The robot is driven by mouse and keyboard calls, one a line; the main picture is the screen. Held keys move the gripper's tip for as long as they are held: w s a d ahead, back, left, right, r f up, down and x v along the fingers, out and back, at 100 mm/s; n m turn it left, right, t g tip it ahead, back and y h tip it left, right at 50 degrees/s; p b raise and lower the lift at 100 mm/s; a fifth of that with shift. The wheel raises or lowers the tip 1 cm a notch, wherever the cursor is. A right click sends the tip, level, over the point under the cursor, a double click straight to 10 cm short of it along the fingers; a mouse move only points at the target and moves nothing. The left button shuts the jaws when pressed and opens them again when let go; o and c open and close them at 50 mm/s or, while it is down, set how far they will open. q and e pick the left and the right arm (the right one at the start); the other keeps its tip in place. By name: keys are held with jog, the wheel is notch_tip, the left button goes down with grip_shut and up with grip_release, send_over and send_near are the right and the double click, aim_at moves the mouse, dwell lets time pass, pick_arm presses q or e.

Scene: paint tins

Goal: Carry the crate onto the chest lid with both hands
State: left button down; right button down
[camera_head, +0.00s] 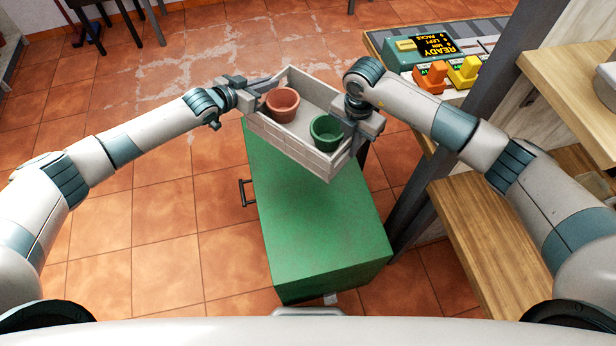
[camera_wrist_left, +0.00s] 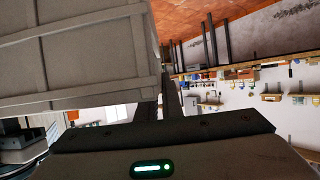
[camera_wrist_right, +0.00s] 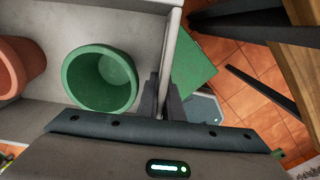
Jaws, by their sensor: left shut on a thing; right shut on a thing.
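The pale grey crate (camera_head: 295,147) is held tilted above the far end of the green chest lid (camera_head: 315,220). An orange-red pot (camera_head: 283,104) and a green pot (camera_head: 326,132) stand inside it. My left gripper (camera_head: 262,86) is shut on the crate's left end wall. My right gripper (camera_head: 355,128) is shut on its right end wall. In the left wrist view the crate's slatted outside (camera_wrist_left: 80,55) fills the upper left. In the right wrist view the gripper (camera_wrist_right: 163,100) grips the wall beside the green pot (camera_wrist_right: 100,78). Whether the crate touches the lid is unclear.
A grey post (camera_head: 440,130) and wooden shelves (camera_head: 490,230) stand close to the chest's right. A counter with a display (camera_head: 437,45) and orange and yellow items is at the upper right. Tiled floor (camera_head: 165,230) lies open on the left. The lid's near part is bare.

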notch_tip(320, 180, down, 18)
jog(key=b, duration=1.7)
jog(key=shift+b, duration=0.35)
jog(key=shift+f, duration=0.2)
